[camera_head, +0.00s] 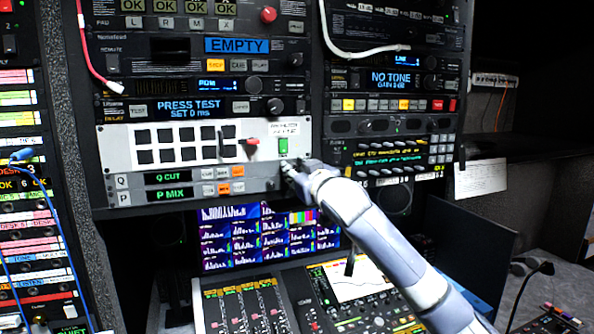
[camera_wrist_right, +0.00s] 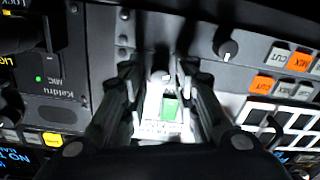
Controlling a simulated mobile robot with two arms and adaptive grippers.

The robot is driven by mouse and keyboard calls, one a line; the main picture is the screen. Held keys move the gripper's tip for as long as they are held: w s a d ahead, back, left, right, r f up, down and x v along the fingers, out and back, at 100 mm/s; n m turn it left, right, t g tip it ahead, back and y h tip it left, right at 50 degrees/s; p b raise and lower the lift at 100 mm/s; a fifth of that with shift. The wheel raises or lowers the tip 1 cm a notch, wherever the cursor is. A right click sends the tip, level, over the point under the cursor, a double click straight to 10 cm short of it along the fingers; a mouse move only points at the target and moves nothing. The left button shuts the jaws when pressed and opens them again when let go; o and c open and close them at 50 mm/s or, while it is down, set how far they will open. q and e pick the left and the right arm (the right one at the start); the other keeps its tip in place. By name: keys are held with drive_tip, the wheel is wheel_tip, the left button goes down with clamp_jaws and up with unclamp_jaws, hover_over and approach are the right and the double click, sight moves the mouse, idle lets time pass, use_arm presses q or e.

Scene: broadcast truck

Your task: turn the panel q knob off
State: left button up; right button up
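The panel with the Q row (camera_head: 122,181) and the P row below it sits under a white panel. Its Q display (camera_head: 167,177) reads "Q CUT" and the P display reads "P MIX". A dark knob (camera_wrist_right: 227,45) with a pale pointer mark shows in the right wrist view, beside the CUT and MIX buttons. I cannot tell which row it serves. My right gripper (camera_head: 288,168) is at the right end of this panel. In the wrist view its fingers (camera_wrist_right: 168,92) are apart, with a green lit switch (camera_wrist_right: 170,108) visible between them. The knob is outside the fingers, to their right.
The white panel (camera_head: 115,140) above carries black keys, a red lever (camera_head: 252,141) and the green switch (camera_head: 283,147). A monitor (camera_head: 222,262) and a fader console (camera_head: 245,308) lie below. A white cable (camera_head: 340,50) hangs down the rack above my right gripper.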

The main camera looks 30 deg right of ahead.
clamp_jaws()
drive_tip(key=shift+n, duration=2.1)
drive_tip(key=o, duration=0.6)
unclamp_jaws()
drive_tip(key=shift+c, duration=0.2)
